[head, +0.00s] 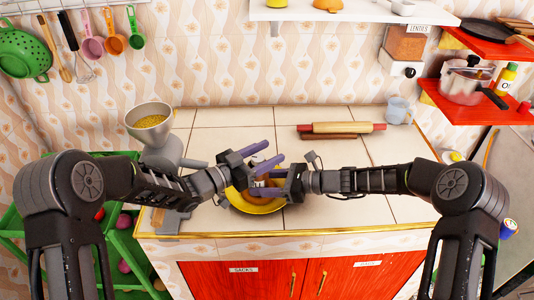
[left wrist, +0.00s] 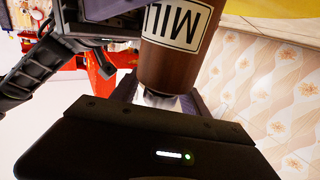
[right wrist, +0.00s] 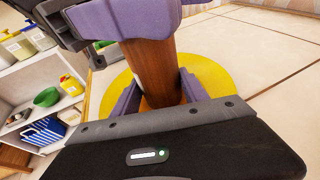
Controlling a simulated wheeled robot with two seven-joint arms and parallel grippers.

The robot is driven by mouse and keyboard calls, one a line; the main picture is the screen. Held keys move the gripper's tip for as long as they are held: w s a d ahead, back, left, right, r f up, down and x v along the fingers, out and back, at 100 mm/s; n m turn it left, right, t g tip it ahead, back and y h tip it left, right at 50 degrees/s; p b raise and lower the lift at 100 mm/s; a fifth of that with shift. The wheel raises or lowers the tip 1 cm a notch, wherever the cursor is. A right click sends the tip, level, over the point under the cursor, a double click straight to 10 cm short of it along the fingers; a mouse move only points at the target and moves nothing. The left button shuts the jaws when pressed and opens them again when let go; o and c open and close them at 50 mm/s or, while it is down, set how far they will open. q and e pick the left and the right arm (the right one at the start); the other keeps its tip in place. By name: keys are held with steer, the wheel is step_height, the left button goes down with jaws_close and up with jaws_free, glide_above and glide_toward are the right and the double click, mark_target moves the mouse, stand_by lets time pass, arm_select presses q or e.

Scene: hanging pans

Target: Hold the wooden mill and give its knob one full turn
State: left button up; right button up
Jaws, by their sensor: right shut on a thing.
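The wooden mill is a brown cylinder with a white MILL label. It shows large in the left wrist view (left wrist: 168,66) and the right wrist view (right wrist: 152,72); in the head view my grippers mostly hide it. My right gripper (head: 283,184) is shut on the brown body, one finger on each side, above a yellow dish (head: 257,207). My left gripper (head: 275,152) is open at the knob end. Its purple fingers stand on either side of the silvery knob (left wrist: 160,98), with gaps beside it.
A grey grinder with a grain-filled hopper (head: 150,118) stands left on the tiled counter (head: 330,212). Rolling pins (head: 335,128) and a pale blue mug (head: 398,110) are at the back right. Red shelves (head: 462,107) hang at right. The right front counter is clear.

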arm_select(q)
step_height(320, 180, up, 10)
stand_by(0.7)
steer(key=s+a+f+n+t+y, duration=0.6)
steer(key=s+f+y, duration=0.1)
steer(key=s+f, duration=0.2)
steer(key=shift+s+a+f, duration=0.2)
steer(key=shift+s+f, duration=0.2)
steer(key=shift+f, duration=0.2)
steer(key=shift+w, duration=0.1)
